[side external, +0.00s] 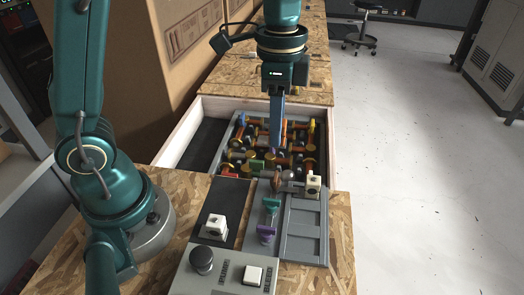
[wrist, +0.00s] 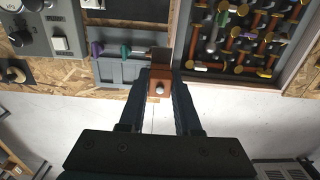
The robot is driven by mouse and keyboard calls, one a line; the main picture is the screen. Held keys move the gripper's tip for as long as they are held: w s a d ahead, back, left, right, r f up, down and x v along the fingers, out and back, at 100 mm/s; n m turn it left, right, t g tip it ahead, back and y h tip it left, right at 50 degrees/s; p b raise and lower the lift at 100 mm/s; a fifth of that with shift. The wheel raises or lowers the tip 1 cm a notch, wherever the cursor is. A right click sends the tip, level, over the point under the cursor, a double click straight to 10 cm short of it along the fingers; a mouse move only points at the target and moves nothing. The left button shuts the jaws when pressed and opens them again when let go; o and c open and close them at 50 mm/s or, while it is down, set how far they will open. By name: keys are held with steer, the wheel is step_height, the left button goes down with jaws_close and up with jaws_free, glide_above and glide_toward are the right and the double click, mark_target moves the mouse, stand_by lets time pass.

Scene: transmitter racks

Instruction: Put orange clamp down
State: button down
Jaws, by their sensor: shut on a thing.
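My gripper (wrist: 160,76) is shut on an orange-brown clamp (wrist: 159,85) with a round silver knob, seen between the fingers in the wrist view. In the side view my gripper (side external: 275,152) points down over the near edge of the drawer. A brown piece with a grey knob shows just below it there, probably the same clamp. A grey tray (side external: 304,229) lies just nearer. It holds a green clamp (side external: 271,204) and a purple clamp (side external: 265,231) in a row. I cannot tell whether the held clamp touches the tray.
An open wooden drawer (side external: 185,134) holds several coloured clamps in a rack. A control box (side external: 226,272) with a black knob sits at the front.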

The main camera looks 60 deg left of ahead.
mark_target(284, 138)
steer(key=d, duration=0.2)
steer(key=s+d, duration=0.1)
steer(key=shift+s+d+r, duration=0.15)
steer(key=shift+s+d, duration=0.05)
steer(key=shift+d, duration=0.15)
steer(key=d+f, duration=0.2)
steer(key=d, duration=0.1)
steer(key=s+d+f, duration=0.1)
steer(key=d+f, duration=0.1)
steer(key=d, duration=0.2)
steer(key=s+d+f, duration=0.1)
steer(key=d+f, duration=0.1)
steer(key=d, duration=0.1)
steer(key=shift+d+f, duration=0.25)
steer(key=shift+f, duration=2)
steer(key=shift+f, duration=0.35)
steer(key=c, duration=0.6)
jaws_free()
